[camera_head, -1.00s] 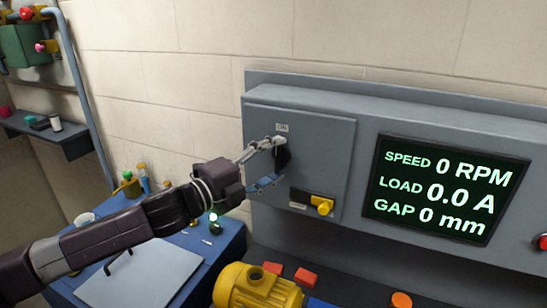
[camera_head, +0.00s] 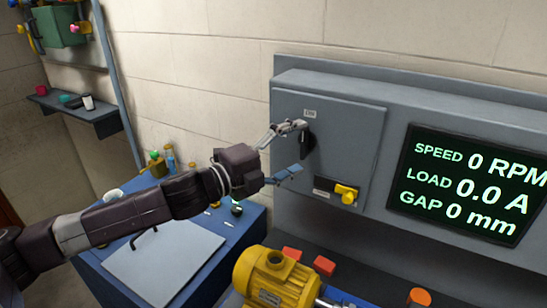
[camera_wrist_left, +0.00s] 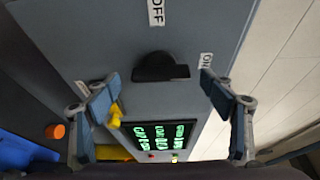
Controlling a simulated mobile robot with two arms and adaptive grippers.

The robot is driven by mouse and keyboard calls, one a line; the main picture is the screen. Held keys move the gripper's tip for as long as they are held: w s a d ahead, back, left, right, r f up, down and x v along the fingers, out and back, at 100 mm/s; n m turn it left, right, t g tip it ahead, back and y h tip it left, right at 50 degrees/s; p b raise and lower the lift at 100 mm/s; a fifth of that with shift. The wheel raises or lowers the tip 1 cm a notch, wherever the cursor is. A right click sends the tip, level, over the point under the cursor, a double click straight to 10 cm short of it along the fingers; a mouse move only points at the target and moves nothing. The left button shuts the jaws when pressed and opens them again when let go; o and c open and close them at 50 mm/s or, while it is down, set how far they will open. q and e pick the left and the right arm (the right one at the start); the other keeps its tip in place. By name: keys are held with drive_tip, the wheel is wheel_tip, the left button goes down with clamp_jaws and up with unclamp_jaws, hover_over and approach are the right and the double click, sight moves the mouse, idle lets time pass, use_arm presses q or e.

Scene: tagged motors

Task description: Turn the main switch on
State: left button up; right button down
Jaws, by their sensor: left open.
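The main switch is a black rotary handle (camera_head: 309,143) on the grey cabinet door (camera_head: 350,140). My left gripper (camera_head: 300,149) is open in front of it, one finger above the other. In the left wrist view the handle (camera_wrist_left: 161,68) lies between the spread fingertips (camera_wrist_left: 160,80), slightly beyond them, with no clear contact. Its bar is roughly in line with the ON label (camera_wrist_left: 206,60); the OFF label (camera_wrist_left: 155,12) is off to its side. The exact switch position is hard to tell. My right gripper is not in view.
A yellow knob (camera_head: 346,193) sits below the switch. A screen (camera_head: 467,185) to the right reads 0 RPM, 0.0 A, 0 mm. A yellow motor (camera_head: 272,280) stands below. A blue table (camera_head: 250,222) with small items is at the left.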

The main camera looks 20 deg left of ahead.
use_arm(q)
drive_tip(key=v, duration=1)
drive_tip(key=shift+s, duration=0.25)
drive_tip(key=shift+a, duration=0.15)
idle(0.4)
